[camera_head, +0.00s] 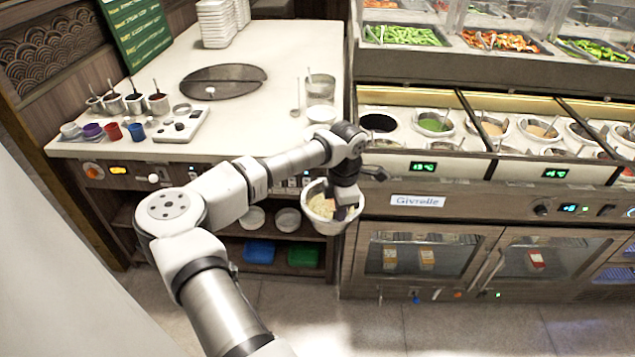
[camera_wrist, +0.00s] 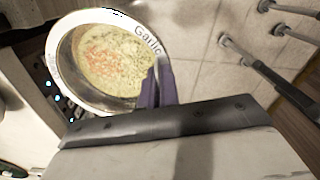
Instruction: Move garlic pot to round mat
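The garlic pot (camera_head: 319,205) is a white round pot with pale, chunky sauce inside. In the wrist view, "Garlic" is written on the rim of the pot (camera_wrist: 68,62). My gripper (camera_head: 343,212) is shut on the pot's rim, its purple fingers (camera_wrist: 157,88) on the wall at one side. The pot hangs in the air in front of the counter, over the open shelf area. A dark round disc, which looks like the round mat (camera_head: 223,76), lies flat on the pale countertop at the back left.
Glass or metal containers (camera_head: 320,88) stand at the counter's right edge. Sauce cups with spoons (camera_head: 135,102) and coloured cups (camera_head: 113,131) sit at the left. White stacked dishes (camera_head: 214,22) are at the back. The sauce-well unit (camera_head: 437,123) stands right. The counter's middle is clear.

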